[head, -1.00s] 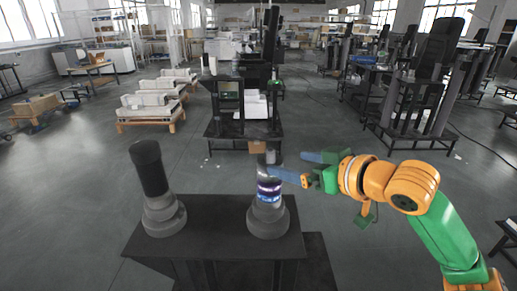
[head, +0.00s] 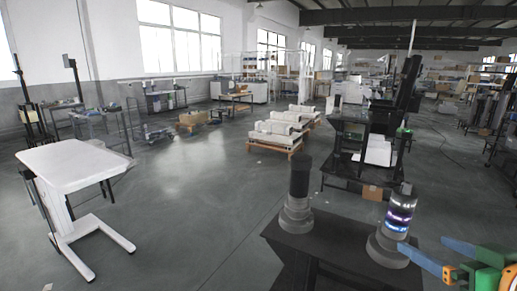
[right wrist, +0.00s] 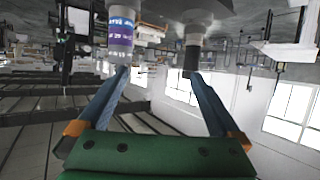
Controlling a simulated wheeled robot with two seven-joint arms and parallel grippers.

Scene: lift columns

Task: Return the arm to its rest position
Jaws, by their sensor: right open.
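My right gripper (head: 424,248) shows at the lower right of the head view, with green and orange parts and two blue fingers. The fingers are spread, with nothing between them. In the right wrist view the open fingers (right wrist: 158,76) point toward two lift columns, which appear upside down. The right column carries a can with a purple and white label (head: 401,208); it also shows in the wrist view (right wrist: 120,38). One fingertip lies close to this column in the picture; I cannot tell if they touch. Most of my right arm is outside the head view. My left gripper is not in view.
The left column, with a black cylinder (head: 300,176), stands beside it on a dark table (head: 318,262). A black workstation (head: 345,160) is behind the columns.

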